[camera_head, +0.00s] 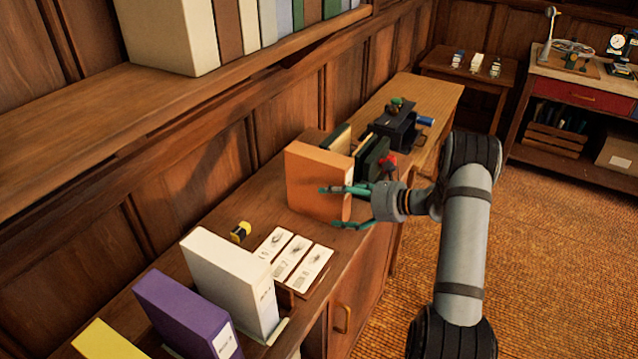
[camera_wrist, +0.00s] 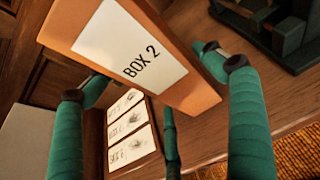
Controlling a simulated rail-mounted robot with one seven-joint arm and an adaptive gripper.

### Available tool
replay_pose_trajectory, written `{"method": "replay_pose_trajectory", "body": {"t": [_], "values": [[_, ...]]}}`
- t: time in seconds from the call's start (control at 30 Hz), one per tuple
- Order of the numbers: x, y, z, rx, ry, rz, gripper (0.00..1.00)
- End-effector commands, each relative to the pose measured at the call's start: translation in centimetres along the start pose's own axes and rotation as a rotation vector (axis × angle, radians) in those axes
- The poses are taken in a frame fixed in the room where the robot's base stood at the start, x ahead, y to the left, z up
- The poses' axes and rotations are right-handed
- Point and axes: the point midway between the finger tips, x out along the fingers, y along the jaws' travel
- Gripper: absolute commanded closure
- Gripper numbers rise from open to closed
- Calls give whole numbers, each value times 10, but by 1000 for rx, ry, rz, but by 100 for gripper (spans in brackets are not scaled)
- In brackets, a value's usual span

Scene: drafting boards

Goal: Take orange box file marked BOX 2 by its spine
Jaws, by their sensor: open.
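The orange box file (camera_head: 312,172) stands upright on the wooden cabinet top in the head view. Its spine, with a white label reading BOX 2, faces my wrist camera, where the file (camera_wrist: 135,45) fills the upper middle. My gripper (camera_head: 343,207) is at the spine side of the file, its teal fingers spread open. In the wrist view, one finger of my gripper (camera_wrist: 150,80) is left of the spine and another is right, with a third below. The file stands between them; I cannot tell whether any finger touches it.
Dark green files (camera_head: 372,157) stand just behind the orange file. Illustrated cards (camera_head: 293,258) and a yellow-black roll (camera_head: 240,231) lie in front. White (camera_head: 228,280) and purple (camera_head: 180,312) files stand nearer. A wooden shelf (camera_head: 150,105) overhangs at the upper left.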

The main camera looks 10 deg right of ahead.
Motion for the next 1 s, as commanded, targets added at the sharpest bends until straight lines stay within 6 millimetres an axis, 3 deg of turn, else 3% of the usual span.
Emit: {"method": "replay_pose_trajectory", "body": {"t": [0.37,0.63,1.0], "values": [[47,-6,6,1,0,2,17],[50,-6,4,0,0,1,17],[50,-6,4,0,0,1,39]]}}
